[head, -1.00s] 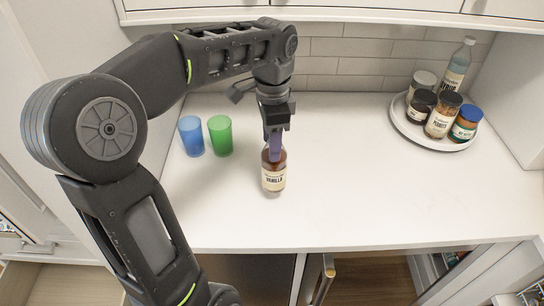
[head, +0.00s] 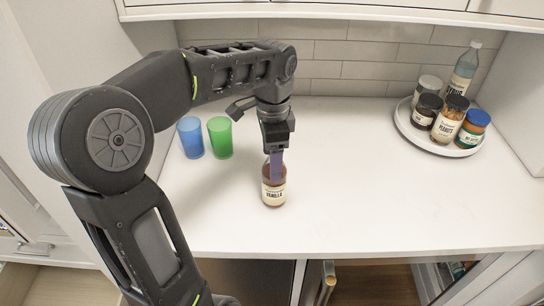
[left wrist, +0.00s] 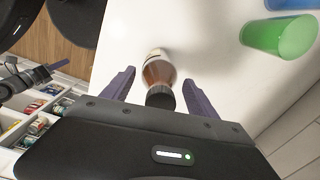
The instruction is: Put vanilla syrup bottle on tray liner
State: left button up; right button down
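The vanilla syrup bottle (head: 274,187), brown with a cream label, stands upright on the white counter near its front. My left gripper (head: 275,160) comes down over it from above. In the left wrist view the bottle (left wrist: 158,75) with its dark cap lies between the two purple fingers (left wrist: 158,92), with a gap on each side, so the gripper is open around it. A round white tray (head: 408,128) stands at the back right. I cannot make out a separate liner on it. My right gripper (left wrist: 42,74) seems to show at the left wrist view's edge, its opening unclear.
A blue cup (head: 190,138) and a green cup (head: 220,138) stand left of the bottle. Several jars and a tall clear syrup bottle (head: 465,68) crowd the tray. The counter between the vanilla bottle and the tray is clear.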

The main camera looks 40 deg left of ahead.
pick_arm(q)
jog(key=shift+r, duration=0.6)
notch_tip(320, 180, up, 4)
jog(key=shift+d+r, duration=0.1)
jog(key=shift+r+p, duration=0.75)
jog(key=shift+r, duration=0.05)
jog(key=shift+r+p, duration=0.35)
jog(key=shift+f, duration=0.1)
